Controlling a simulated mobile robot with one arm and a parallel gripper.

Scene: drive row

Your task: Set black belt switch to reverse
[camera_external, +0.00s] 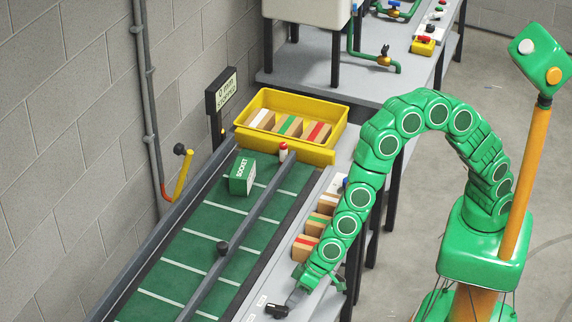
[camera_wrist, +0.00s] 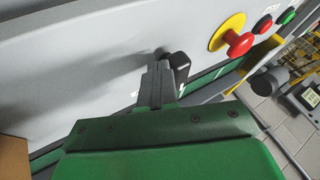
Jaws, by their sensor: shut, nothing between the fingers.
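The black belt switch (camera_external: 277,311) is a small dark handle on the grey side panel at the bottom of the external view. In the wrist view, the black knob of the switch (camera_wrist: 181,61) shows just beyond my fingertips. My gripper (camera_external: 293,299) is shut and empty, right beside the switch; its grey fingers (camera_wrist: 158,75) stand together in the wrist view. I cannot tell whether the fingers touch the knob. A white label (camera_external: 262,301) lies by the switch, its text unreadable. The fingers hide part of the switch and its marking, so its setting is unclear.
A red mushroom button (camera_wrist: 239,43) on a yellow base, a small red button (camera_wrist: 262,25) and a green button (camera_wrist: 287,15) sit along the panel. The green belt (camera_external: 190,245) carries a green SOCKET box (camera_external: 243,175). A yellow crate (camera_external: 285,152) stands at its far end.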

